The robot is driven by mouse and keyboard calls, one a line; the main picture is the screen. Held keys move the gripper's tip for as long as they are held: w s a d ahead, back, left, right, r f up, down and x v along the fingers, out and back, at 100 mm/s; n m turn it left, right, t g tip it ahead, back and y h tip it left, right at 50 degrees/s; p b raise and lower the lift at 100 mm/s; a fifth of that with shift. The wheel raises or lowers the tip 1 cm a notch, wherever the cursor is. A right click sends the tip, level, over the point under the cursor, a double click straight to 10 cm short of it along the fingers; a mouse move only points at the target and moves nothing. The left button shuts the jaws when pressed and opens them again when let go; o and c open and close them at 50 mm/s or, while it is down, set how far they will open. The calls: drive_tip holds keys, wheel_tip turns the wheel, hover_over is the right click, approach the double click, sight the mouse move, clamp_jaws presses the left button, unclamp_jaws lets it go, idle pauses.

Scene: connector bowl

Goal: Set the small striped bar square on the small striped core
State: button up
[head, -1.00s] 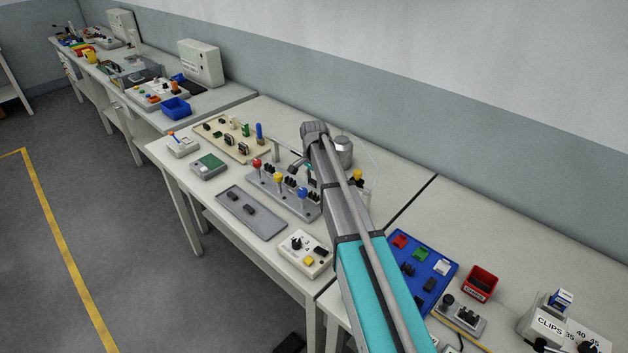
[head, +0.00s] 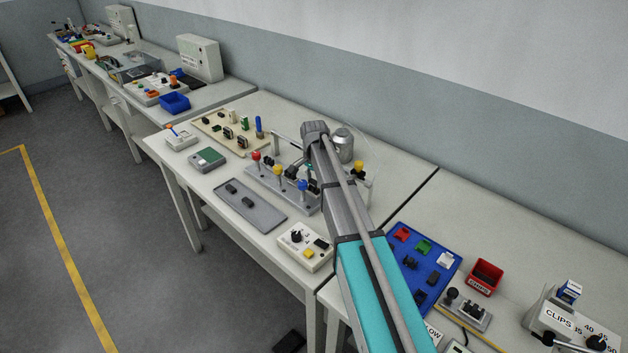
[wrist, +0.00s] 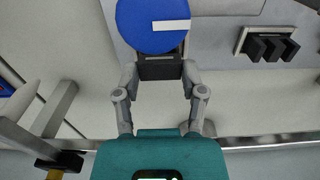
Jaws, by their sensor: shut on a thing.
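My gripper (wrist: 160,75) is shut on a small dark block (wrist: 160,67), seen in the wrist view between the two fingertips. I take the block for the bar, but I see no stripe on it. A blue round knob (wrist: 152,22) with a white line covers its far edge. To the right, a dark three-pronged piece (wrist: 268,47), perhaps a core, sits in a pale-edged seat. No stripe shows on it, so I cannot tell whether it is the small striped core. What lies under the held block is hidden. In the head view my arm largely hides the gripper.
The grey fixture (head: 262,183) carries red (head: 255,156), yellow (head: 278,171) and blue knobs on posts. A grey tray (head: 265,222) with two dark blocks lies in front. A control box (head: 305,250) stands nearer me. A metal canister (head: 343,143) stands behind.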

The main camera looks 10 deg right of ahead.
drive_tip(key=shift+f, duration=0.3)
drive_tip(key=o, duration=1.2)
drive_tip(key=shift+r, duration=0.1)
